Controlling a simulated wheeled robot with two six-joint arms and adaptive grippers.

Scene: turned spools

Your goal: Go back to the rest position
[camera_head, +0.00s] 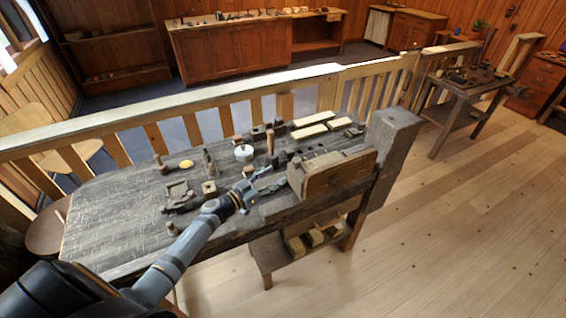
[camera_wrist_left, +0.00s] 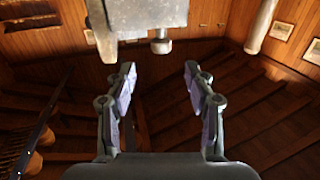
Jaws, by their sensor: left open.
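My left arm reaches in from the lower left of the head view, and my left gripper (camera_head: 262,181) is over the workbench near its front edge. In the left wrist view the two fingers of this gripper (camera_wrist_left: 160,88) stand wide apart with nothing between them. The dark wooden workbench (camera_head: 110,215) carries several small tools and blocks. In the head view I cannot tell whether the gripper touches any of them. My right gripper is not in view.
A wooden vise-like block (camera_head: 340,176) stands right of the gripper. A white round piece (camera_head: 244,153) and an upright wooden handle (camera_head: 270,142) stand behind it. A railing (camera_head: 215,97) runs behind the bench. Floor at right (camera_head: 470,230) is clear.

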